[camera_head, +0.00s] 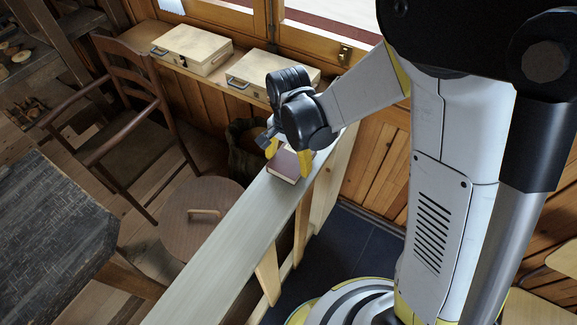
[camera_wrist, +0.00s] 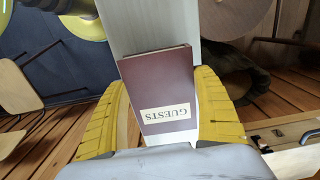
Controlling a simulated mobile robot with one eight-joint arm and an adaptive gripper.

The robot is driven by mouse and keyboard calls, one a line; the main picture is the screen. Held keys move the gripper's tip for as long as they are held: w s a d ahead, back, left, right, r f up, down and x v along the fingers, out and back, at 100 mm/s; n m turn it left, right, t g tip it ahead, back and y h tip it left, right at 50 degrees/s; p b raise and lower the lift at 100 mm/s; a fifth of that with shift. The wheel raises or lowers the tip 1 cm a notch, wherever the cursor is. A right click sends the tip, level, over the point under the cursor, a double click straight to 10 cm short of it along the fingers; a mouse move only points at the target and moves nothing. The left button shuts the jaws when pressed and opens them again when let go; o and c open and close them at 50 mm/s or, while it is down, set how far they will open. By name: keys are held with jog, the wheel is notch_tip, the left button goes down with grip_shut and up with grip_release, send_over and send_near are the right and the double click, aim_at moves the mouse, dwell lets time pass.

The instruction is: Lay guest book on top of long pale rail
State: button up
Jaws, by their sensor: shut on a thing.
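The guest book (camera_wrist: 158,88) is a dark maroon book with a pale label reading GUESTS, upside down in the wrist view. It also shows in the head view (camera_head: 285,166), at the long pale rail's upper surface. The long pale rail (camera_head: 216,248) runs diagonally from the lower middle up to the right in the head view; it also shows in the wrist view (camera_wrist: 150,25), behind the book. My gripper (camera_wrist: 165,115) has its yellow fingers on both sides of the book, shut on it. Whether the book's underside touches the rail cannot be told.
A round wooden lid with a handle (camera_head: 200,222) lies left of the rail. A wooden armchair (camera_head: 125,125) and a dark table (camera_head: 50,225) stand further left. Two pale cases (camera_head: 192,50) sit on the ledge behind. The rail's near stretch is bare.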

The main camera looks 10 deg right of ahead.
notch_tip(320, 180, down, 2)
jog(key=shift+f, duration=0.1)
jog(key=o, duration=0.9)
jog(key=shift+f+b, duration=0.1)
jog(key=shift+b, duration=0.3)
jog(key=o, duration=0.5)
jog(key=shift+c, duration=0.2)
jog(key=shift+r, duration=0.2)
